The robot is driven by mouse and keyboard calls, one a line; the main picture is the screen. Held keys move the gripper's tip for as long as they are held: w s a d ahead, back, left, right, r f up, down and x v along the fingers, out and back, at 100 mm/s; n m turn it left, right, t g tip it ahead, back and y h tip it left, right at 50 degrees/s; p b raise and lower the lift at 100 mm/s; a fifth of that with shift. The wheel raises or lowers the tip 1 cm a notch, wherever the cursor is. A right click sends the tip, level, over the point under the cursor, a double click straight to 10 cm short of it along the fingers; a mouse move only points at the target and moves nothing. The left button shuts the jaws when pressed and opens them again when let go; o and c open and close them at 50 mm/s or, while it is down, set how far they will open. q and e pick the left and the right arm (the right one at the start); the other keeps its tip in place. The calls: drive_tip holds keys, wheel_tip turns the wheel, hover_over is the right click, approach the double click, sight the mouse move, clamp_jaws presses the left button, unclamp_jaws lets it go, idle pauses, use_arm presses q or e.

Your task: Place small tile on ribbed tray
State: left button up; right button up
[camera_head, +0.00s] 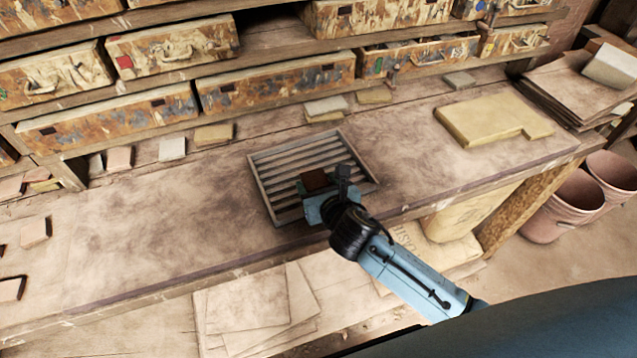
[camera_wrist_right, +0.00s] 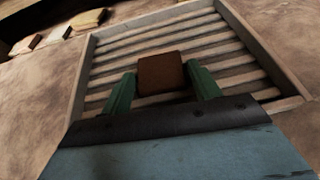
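The ribbed tray (camera_head: 290,158) lies on the workbench, a shallow frame with parallel slats. It also fills the upper part of the right wrist view (camera_wrist_right: 112,57). A small reddish-brown tile (camera_head: 315,180) is over the tray's near part. In the right wrist view the tile (camera_wrist_right: 160,73) sits between the two green fingers of my right gripper (camera_wrist_right: 163,88), which is shut on it. I cannot tell whether the tile touches the slats. In the head view my right gripper (camera_head: 325,187) comes in from the lower right. My left gripper is not in view.
Several small tiles lie along the back of the bench, including a pale one (camera_head: 172,148). A yellowish slab (camera_head: 487,119) lies to the right. Painted drawers (camera_head: 276,86) stand behind. Pots (camera_head: 577,203) stand at far right.

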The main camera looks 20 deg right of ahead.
drive_tip(key=shift+o, duration=1.1)
drive_tip(key=shift+r, duration=0.15)
drive_tip(key=p+v, duration=0.1)
drive_tip(key=v, duration=1.1)
drive_tip(key=shift+p, duration=0.35)
